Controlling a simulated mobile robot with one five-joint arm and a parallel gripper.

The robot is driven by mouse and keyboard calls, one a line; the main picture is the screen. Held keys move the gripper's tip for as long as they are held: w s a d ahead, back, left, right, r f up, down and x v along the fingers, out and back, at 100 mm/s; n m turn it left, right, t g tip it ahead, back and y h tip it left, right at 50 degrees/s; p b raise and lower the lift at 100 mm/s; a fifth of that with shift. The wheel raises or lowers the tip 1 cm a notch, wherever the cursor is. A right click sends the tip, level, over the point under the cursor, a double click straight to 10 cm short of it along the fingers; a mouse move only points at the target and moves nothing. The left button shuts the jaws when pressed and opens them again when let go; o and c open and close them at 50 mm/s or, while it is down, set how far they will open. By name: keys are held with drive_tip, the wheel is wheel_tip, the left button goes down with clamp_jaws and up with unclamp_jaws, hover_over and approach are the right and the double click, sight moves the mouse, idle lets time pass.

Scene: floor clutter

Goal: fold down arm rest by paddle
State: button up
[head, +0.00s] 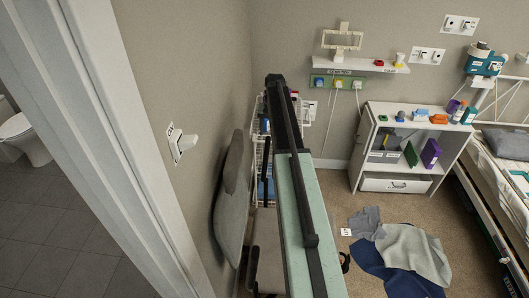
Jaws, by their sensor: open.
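A chair-like seat with a grey padded back (232,205) stands against the wall, left of centre in the head view. A dark narrow part (252,270) shows at its lower front beside a brown panel (270,255). This dark part may be the arm rest, but I cannot tell whether it is up or down. I cannot make out a paddle on it. A long black and mint-green structure crosses the view just right of the seat and hides its right side. My gripper cannot be made out in this view.
A doorway frame (110,130) is at left. Dark blue and grey cloths (405,255) lie on the carpet at right. A white shelf unit (375,148) stands behind, and a bed (490,170) is at far right.

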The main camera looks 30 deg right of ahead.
sight(268, 138)
drive_tip(key=shift+w+f+b, duration=0.15)
drive_tip(key=shift+f+b, duration=0.95)
drive_tip(key=shift+f, duration=0.6)
drive_tip(key=f+b, duration=0.8)
drive_tip(key=shift+w+a, duration=0.1)
drive_tip(key=shift+a, duration=0.2)
drive_tip(key=shift+r, duration=0.15)
clamp_jaws()
drive_tip(key=shift+d, duration=0.1)
drive_tip(key=shift+d, duration=0.15)
